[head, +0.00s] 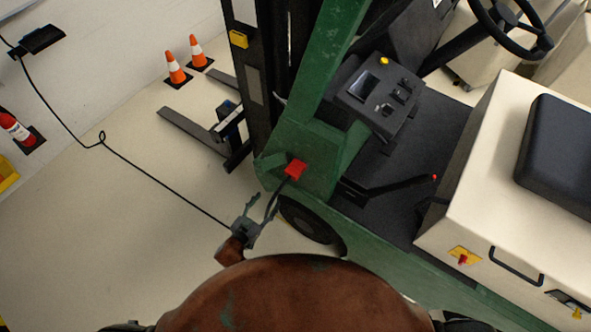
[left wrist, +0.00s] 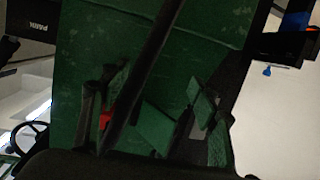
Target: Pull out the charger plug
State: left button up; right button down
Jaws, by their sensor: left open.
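The red charger plug (head: 295,168) sits at the green side of the forklift, below its control console. It also shows in the left wrist view (left wrist: 105,121), partly hidden, close beside the left finger in the picture. A black cable (head: 165,185) runs from the wall fitting across the floor to my left gripper. In the wrist view the cable (left wrist: 152,50) crosses diagonally in front of the green panel. My left gripper (head: 262,207) is open, just below and left of the plug. Its spread fingers (left wrist: 158,100) face the green panel. My right gripper does not show.
The forklift's green body (head: 385,240) and black mast (head: 255,85) stand close around the plug. Two orange cones (head: 176,68) and the forks (head: 190,130) lie beyond. A fire extinguisher (head: 17,129) stands by the wall.

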aim_at(295, 170)
pick_arm(q)
jog(key=d+r+m+h, duration=0.1)
jog(key=d+r, duration=0.2)
jog(key=r, duration=0.2)
jog(key=d+r+t+h, duration=0.1)
jog(key=d+r+h, duration=0.1)
jog(key=r, duration=0.4)
jog(key=shift+w+d+r+m+b, duration=0.25)
jog(key=shift+w+d+m+b, duration=0.15)
jog(key=shift+d, duration=0.35)
jog(key=b+x, duration=0.2)
jog(key=x, duration=0.5)
jog(key=shift+w+d, duration=0.1)
jog(key=shift+b+x, duration=0.3)
jog(key=shift+x, duration=0.55)
jog(key=shift+p, duration=0.4)
jog(key=shift+c, duration=0.2)
